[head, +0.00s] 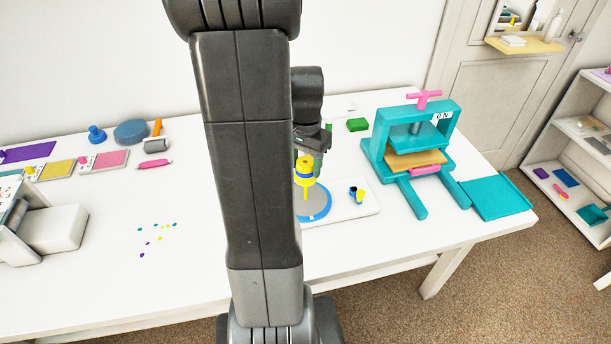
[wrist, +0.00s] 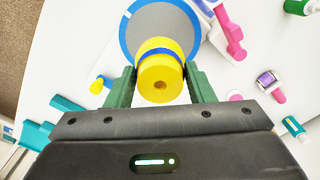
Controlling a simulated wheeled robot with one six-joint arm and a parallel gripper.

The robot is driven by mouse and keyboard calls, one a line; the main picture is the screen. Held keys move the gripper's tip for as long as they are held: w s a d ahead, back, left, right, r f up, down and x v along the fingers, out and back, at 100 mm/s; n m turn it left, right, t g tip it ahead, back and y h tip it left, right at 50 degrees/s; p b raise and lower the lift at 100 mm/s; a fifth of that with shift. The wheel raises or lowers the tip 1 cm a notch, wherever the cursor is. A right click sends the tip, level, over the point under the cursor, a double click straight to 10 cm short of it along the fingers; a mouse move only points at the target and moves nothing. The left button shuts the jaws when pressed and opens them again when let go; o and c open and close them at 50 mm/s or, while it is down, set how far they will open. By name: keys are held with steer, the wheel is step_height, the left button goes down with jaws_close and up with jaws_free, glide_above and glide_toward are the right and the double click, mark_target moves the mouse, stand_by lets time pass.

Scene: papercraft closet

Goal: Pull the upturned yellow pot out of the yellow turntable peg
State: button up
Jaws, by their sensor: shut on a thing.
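The upturned yellow pot (head: 304,164) has a blue band around it and stands above the grey turntable (head: 318,204) with its blue rim. The thin yellow peg (head: 306,194) shows below the pot; whether its tip is still inside the pot is hidden. In the wrist view the pot (wrist: 160,90) shows a small hole in its near face, and the turntable (wrist: 158,20) lies behind it. My gripper (wrist: 162,86) has its green fingers on both sides of the pot and is shut on it. My arm covers part of the turntable in the head view.
A small blue and yellow piece (head: 357,195) lies on the white board right of the turntable. Small coloured dots lie on the table to the left.

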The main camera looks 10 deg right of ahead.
steer(key=shift+r+p, duration=1.3)
steer(key=shift+r, duration=1.2)
steer(key=shift+r, duration=0.1)
steer(key=shift+r+p, duration=1.3)
steer(key=shift+r, duration=0.1)
step_height(320, 180, up, 3)
steer(key=p, duration=0.2)
steer(key=shift+p, duration=0.3)
steer(key=shift+f, duration=0.1)
